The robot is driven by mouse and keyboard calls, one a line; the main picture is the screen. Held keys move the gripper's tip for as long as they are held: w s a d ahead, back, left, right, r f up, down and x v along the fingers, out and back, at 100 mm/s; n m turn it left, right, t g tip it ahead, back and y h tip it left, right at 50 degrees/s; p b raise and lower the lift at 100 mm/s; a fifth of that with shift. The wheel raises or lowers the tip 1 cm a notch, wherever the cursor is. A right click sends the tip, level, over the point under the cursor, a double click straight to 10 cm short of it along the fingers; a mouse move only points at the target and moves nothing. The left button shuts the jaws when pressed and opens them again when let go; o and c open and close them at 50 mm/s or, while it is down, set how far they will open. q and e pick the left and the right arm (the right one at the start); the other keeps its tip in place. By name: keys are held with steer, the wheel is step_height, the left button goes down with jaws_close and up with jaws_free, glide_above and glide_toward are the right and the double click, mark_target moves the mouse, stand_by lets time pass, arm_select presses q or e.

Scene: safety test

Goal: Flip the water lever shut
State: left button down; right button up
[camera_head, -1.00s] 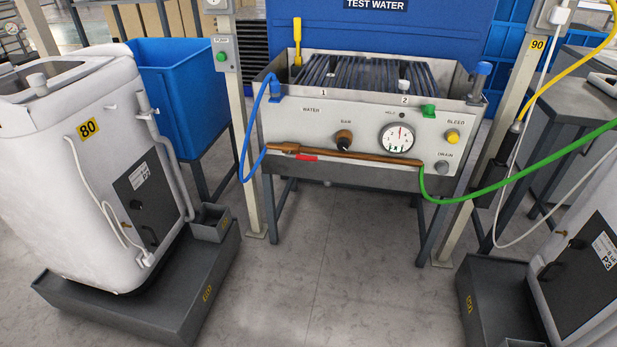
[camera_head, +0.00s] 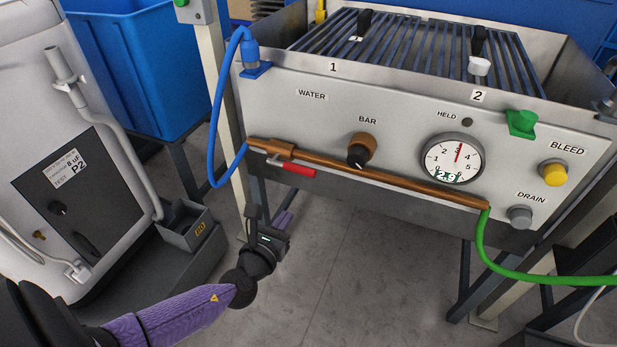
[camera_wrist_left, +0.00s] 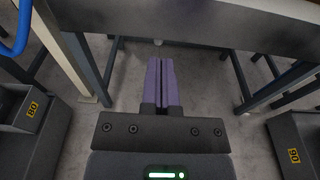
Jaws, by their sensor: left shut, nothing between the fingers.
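The water lever (camera_head: 292,167) has a red handle and sits on the copper pipe (camera_head: 370,176) at the left of the bench's front panel. The handle lies nearly along the pipe, tilted slightly down to the right. My left gripper (camera_head: 284,220) is below and a little left of the lever, apart from it, in front of the bench legs. In the left wrist view its purple fingers (camera_wrist_left: 162,82) are together with nothing between them. The lever is not visible in that view. My right gripper is not in view.
A blue hose (camera_head: 217,120) joins the pipe's left end and a green hose (camera_head: 500,266) its right end. The gauge (camera_head: 452,160) reads about 2.9. A white post (camera_head: 215,90) stands left of the panel. A grey tray (camera_head: 190,227) is at left. Floor below is clear.

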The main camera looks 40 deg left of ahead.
arm_select(q)
steer(key=f+b+x, duration=0.1)
steer(key=b+x, duration=0.3)
steer(key=x, duration=0.5)
step_height(320, 180, up, 5)
steer(key=p, duration=0.3)
steer(key=shift+a+f, duration=0.1)
steer(key=shift+n, duration=0.4)
